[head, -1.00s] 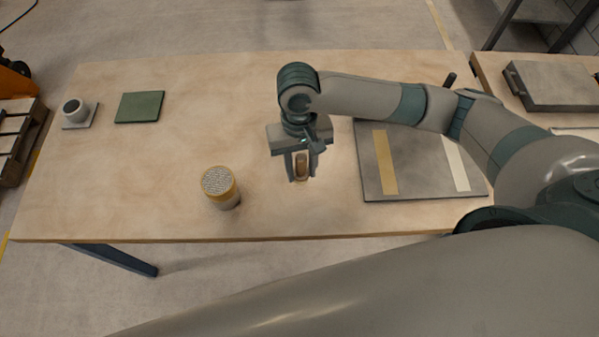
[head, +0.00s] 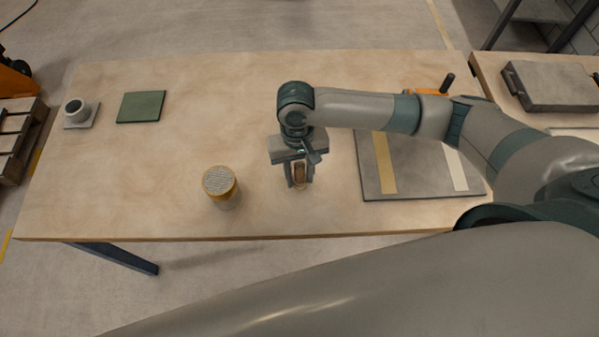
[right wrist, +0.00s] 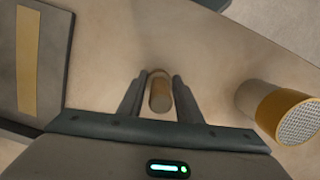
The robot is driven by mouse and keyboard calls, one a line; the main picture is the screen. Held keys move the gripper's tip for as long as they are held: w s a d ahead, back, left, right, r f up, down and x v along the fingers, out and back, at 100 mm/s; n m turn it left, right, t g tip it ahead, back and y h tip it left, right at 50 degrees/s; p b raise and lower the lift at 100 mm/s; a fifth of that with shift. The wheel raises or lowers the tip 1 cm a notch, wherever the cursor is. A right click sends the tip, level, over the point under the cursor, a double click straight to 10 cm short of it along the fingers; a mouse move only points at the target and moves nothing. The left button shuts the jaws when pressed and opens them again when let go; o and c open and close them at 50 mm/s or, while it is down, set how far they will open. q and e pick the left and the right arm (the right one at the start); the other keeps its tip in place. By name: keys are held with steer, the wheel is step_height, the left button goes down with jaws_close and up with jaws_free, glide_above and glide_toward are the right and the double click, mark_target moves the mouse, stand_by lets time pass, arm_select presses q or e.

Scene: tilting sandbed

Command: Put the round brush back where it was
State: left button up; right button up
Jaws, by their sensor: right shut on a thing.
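My right gripper (head: 299,184) is shut on a small brown, upright cylinder, which I take to be the round brush (head: 299,173). It is over the middle of the table. In the right wrist view the brush (right wrist: 160,94) stands between the two fingers (right wrist: 158,100), its rounded brown end showing. Its lower end is close to the tabletop; I cannot tell whether it touches. The fingers hide part of it. My left gripper is not in view.
A can with a yellow band and perforated top (head: 219,184) stands left of the gripper. A grey board with two strips (head: 410,165) lies to the right. A green pad (head: 140,107) and a grey cup on a plate (head: 78,110) are at the far left. The wooden table (head: 200,120) is otherwise mostly clear.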

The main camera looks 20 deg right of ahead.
steer(key=shift+f, duration=0.1)
steer(key=o, duration=1.3)
steer(key=shift+c, duration=0.2)
steer(key=shift+r, duration=0.65)
step_height(320, 180, up, 11)
steer(key=w+b, duration=0.1)
steer(key=b, duration=0.1)
steer(key=shift+w, duration=0.25)
steer(key=shift+f, duration=0.1)
